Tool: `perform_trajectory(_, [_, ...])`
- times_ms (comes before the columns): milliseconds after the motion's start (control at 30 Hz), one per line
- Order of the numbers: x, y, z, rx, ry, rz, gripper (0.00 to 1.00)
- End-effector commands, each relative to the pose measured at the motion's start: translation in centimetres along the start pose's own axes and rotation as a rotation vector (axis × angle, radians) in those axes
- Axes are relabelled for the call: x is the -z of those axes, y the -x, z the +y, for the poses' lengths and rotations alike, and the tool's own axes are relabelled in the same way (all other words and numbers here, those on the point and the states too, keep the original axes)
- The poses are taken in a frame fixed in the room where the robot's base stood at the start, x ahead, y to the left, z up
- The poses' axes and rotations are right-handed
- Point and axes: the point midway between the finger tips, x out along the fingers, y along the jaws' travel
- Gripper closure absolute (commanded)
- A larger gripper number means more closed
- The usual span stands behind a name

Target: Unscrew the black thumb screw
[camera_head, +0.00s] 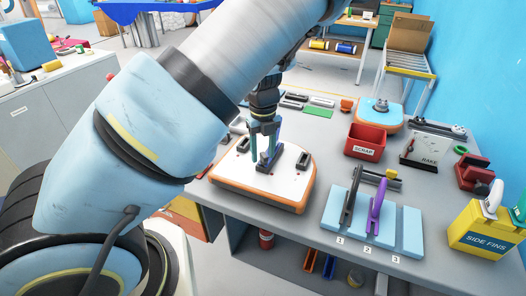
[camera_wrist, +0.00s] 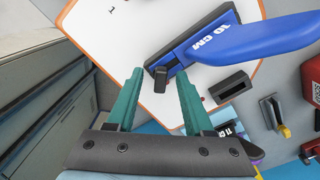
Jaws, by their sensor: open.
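The black thumb screw (camera_wrist: 160,79) shows in the wrist view as a small dark knob at the near end of a dark fin box. A blue fin (camera_wrist: 260,38) marked "10 CM" stands in this box on the white board (camera_wrist: 100,38) with an orange rim. The board (camera_head: 232,182) also lies on the grey bench in the head view. My gripper (camera_wrist: 159,74) has its teal fingers apart, one on each side of the screw in the picture; contact cannot be told. In the head view, my gripper (camera_head: 265,150) points down over the board; the screw is too small to make out.
A red scrap bin (camera_head: 366,141) stands right of the board. A pale blue rack (camera_head: 404,228) numbered 1 to 3 holds a dark and a purple fin at the front. A yellow "SIDE FINS" box (camera_head: 485,232) stands at far right. A black block (camera_wrist: 231,87) sits near the blue fin.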

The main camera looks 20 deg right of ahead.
Motion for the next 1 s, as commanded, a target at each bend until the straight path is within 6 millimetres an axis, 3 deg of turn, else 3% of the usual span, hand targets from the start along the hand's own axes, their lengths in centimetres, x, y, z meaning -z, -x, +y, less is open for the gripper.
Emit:
perform_trajectory(267, [-0.1, 0.5, -0.1, 0.001, -0.001, -0.003, 0.48])
perform_trajectory(733, [-0.1, 4.7, -0.1, 0.001, -0.001, -0.004, 0.48])
perform_trajectory(1000, [-0.1, 5.1, -0.1, 0.002, 0.0, -0.002, 0.48])
